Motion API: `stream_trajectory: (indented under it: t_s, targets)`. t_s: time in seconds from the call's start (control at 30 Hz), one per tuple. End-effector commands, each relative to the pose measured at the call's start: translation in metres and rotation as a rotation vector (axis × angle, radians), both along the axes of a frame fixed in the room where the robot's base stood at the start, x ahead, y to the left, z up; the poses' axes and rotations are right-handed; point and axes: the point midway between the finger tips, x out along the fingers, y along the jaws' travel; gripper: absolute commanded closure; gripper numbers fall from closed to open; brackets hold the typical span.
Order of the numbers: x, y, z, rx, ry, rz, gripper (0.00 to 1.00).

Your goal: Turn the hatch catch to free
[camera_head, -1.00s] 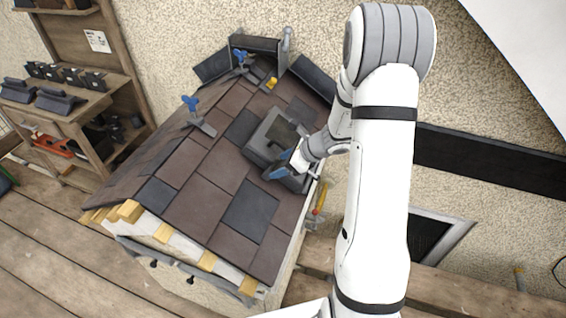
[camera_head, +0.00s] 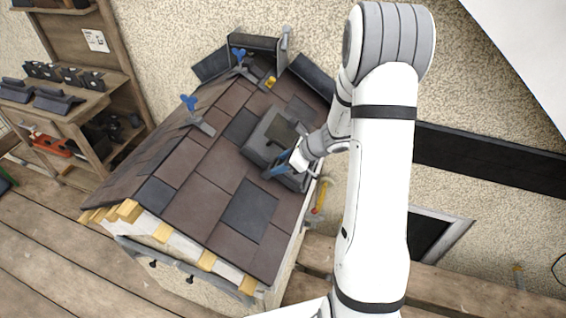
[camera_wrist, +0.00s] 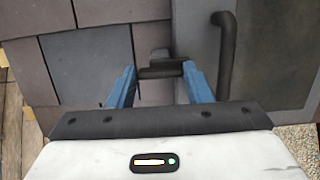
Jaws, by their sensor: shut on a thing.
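The roof hatch (camera_head: 255,147) is a grey raised frame with a darker middle, set in the brown and grey tiles. It also shows at the right of the wrist view (camera_wrist: 262,60), with a dark bar handle (camera_wrist: 226,50). The dark hatch catch (camera_wrist: 160,69) is at the hatch's edge, between the two blue fingers of my gripper (camera_wrist: 160,72). My gripper is shut on the catch. In the head view my gripper (camera_head: 277,168) is at the hatch's lower edge, and the catch is hidden there. I cannot tell the catch's exact turn.
Blue-topped clamps (camera_head: 189,104) stand on the roof to the left and near the ridge. A small yellow item (camera_head: 270,82) lies near the ridge. A wooden shelf (camera_head: 100,120) with dark parts stands at left. The lower tiles (camera_head: 205,190) are clear.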

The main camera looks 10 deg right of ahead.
Motion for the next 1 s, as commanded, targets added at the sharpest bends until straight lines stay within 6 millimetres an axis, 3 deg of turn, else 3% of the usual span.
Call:
stream_trajectory:
  t_s: [0.37,1.0]
  targets:
    - [-0.0002,0.0014,-0.0056,-0.058,-0.089,0.161,0.77]
    - [0.0000,0.0019,-0.0060,-0.243,-0.367,0.661,0.77]
